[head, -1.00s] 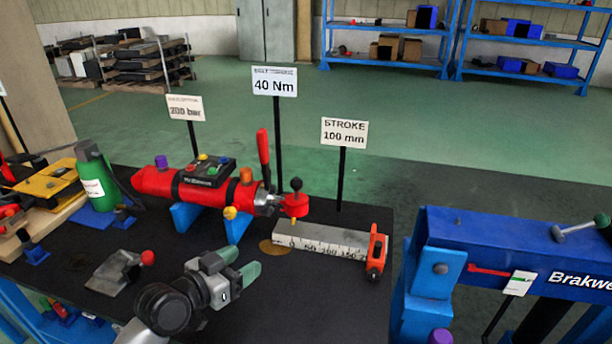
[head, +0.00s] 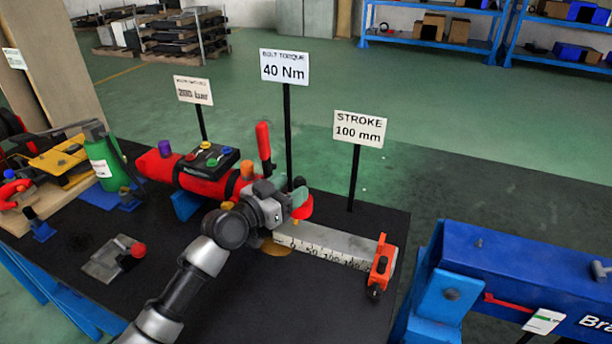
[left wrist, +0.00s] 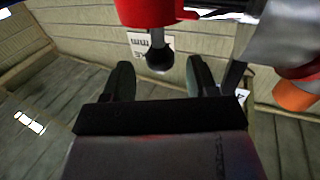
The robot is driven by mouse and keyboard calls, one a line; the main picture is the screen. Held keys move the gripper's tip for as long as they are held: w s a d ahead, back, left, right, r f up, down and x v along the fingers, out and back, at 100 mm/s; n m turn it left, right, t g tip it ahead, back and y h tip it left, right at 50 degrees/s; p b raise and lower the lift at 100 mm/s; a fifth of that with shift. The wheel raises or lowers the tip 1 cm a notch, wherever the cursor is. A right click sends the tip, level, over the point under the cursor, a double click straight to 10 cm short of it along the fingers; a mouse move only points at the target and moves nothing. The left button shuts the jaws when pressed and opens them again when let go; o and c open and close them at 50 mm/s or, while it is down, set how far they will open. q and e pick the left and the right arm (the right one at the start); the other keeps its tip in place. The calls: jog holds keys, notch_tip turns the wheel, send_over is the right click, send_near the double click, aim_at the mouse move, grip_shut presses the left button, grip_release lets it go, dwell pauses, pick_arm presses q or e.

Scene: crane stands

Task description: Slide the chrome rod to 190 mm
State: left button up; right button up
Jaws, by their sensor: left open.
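The red hydraulic cylinder (head: 185,175) lies on the bench. Its chrome rod is mostly hidden behind my left gripper (head: 300,200) in the head view; a shiny grey cylinder, probably that rod, shows at the upper right of the left wrist view (left wrist: 285,30). The red rod-end piece (head: 305,209) shows beside my fingers, near the zero end of the scale (head: 335,241). In the left wrist view my left gripper (left wrist: 160,80) is open, with a black ball knob (left wrist: 159,59) on a grey stem under the red piece (left wrist: 155,10) between and beyond its fingertips. Contact is not visible.
An orange stop (head: 381,262) stands at the scale's far end. The stroke sign (head: 359,129) reads 100 mm; the torque sign (head: 284,67) reads 40 Nm. A red upright lever (head: 264,143) stands behind my gripper. A blue press frame (head: 520,270) stands at right.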

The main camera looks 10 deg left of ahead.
pick_arm(q)
jog(key=x, duration=0.4)
jog(key=shift+w, duration=0.15)
jog(key=shift+w+d, duration=0.3)
jog(key=shift+w, duration=0.05)
pick_arm(e)
jog(key=shift+w+d+r, duration=0.25)
jog(key=shift+w+d, duration=0.25)
jog(key=shift+w, duration=0.2)
